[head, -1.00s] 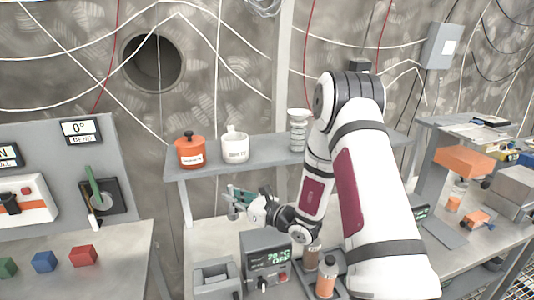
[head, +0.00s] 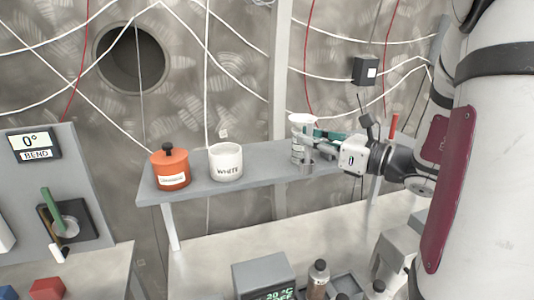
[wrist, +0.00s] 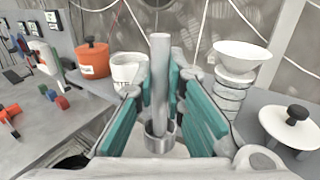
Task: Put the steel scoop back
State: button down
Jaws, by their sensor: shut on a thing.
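The steel scoop (wrist: 160,132) is upright in the wrist view, its handle rising between the teal fingers of my gripper (wrist: 162,92) and its small cup below. My gripper is shut on it. In the head view the scoop (head: 306,166) shows as a small grey cup under the fingertips (head: 322,138), near the shelf's front edge; I cannot tell whether it touches the shelf. The open white jar (head: 226,164), marked WHITE, stands on the shelf to the left, apart from the scoop. It also shows in the wrist view (wrist: 127,70).
An orange lidded pot (head: 170,170) stands left of the jar on the grey shelf (head: 265,175). A white funnel-topped stack (head: 299,128) is close by the gripper. A white lid with a black knob (wrist: 290,128) lies at right. Bottles (head: 317,278) stand below.

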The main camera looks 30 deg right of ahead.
jog(key=shift+w+a+f+p, duration=0.35)
jog(key=shift+w+a+f, duration=0.3)
jog(key=shift+w, duration=1.6)
jog(key=shift+w+a+f+p, duration=0.3)
jog(key=shift+w+a+f, duration=0.3)
jog(key=shift+w, duration=1.65)
jog(key=shift+w+a+f+p, duration=0.4)
jog(key=shift+w+f, duration=0.4)
jog(key=shift+w, duration=1.45)
jog(key=shift+f, duration=0.35)
jog(key=shift+f, duration=0.2)
jog(key=c, duration=1.8)
grip_release()
jog(key=shift+a, duration=0.1)
jog(key=shift+o, duration=0.7)
jog(key=shift+r, duration=0.1)
